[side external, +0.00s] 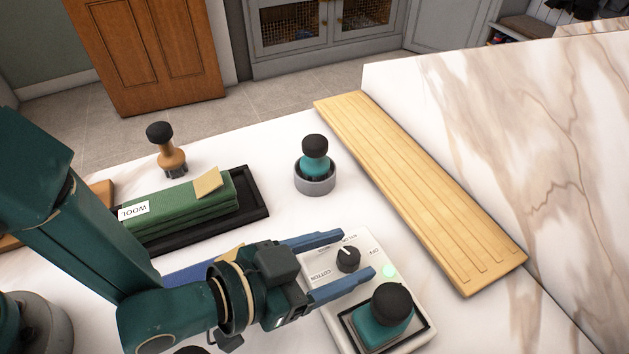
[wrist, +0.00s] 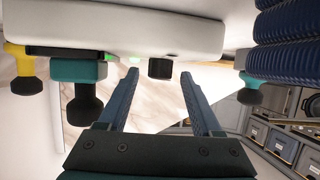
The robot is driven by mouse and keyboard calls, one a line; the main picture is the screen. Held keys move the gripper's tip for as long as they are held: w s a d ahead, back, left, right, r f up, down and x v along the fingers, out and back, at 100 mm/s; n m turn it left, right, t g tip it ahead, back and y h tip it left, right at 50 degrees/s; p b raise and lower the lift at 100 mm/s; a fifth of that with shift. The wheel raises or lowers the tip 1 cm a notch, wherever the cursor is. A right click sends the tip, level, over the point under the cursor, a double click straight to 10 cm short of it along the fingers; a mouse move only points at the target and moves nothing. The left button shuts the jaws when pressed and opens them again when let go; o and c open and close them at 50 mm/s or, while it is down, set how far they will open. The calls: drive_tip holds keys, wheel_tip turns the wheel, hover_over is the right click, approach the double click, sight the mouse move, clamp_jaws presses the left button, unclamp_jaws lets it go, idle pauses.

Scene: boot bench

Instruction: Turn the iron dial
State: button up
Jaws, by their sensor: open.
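The iron dial (side external: 348,259) is a small black knob with a white pointer mark on the white iron base (side external: 317,268). Labels around it include OFF and COTTON; the mark faces the partly readable label at the far edge. My gripper (side external: 355,254) is open, with one blue finger on each side of the dial in the side view. In the wrist view, which is turned over, the dial (wrist: 160,68) shows between the open fingertips (wrist: 159,74), with a gap on both sides. I cannot tell whether the fingertips are low enough to span it.
A lit green lamp (side external: 389,271) and a black-knobbed teal block (side external: 378,329) sit close beside the near finger. A teal stamp stands in a grey cup (side external: 315,186) behind. Green cloths marked WOOL (side external: 188,210) and a wooden board (side external: 420,190) flank the base.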

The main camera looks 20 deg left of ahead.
drive_tip(key=shift+v, duration=2.5)
drive_tip(key=shift+r, duration=0.1)
wheel_tip(320, 180, up, 14)
drive_tip(key=d+m+g, duration=0.4)
drive_tip(key=d+g, duration=0.2)
drive_tip(key=d, duration=0.2)
drive_tip(key=shift+w+a+m+g+y, duration=1)
drive_tip(key=shift+w+a+g+y, duration=0.8)
drive_tip(key=shift+a, duration=1.55)
drive_tip(key=shift+t, duration=0.3)
wheel_tip(320, 180, down, 10)
drive_tip(key=shift+w+f, duration=0.1)
drive_tip(key=shift+f, duration=0.05)
drive_tip(key=shift+x, duration=2.8)
drive_tip(key=shift+a, duration=0.15)
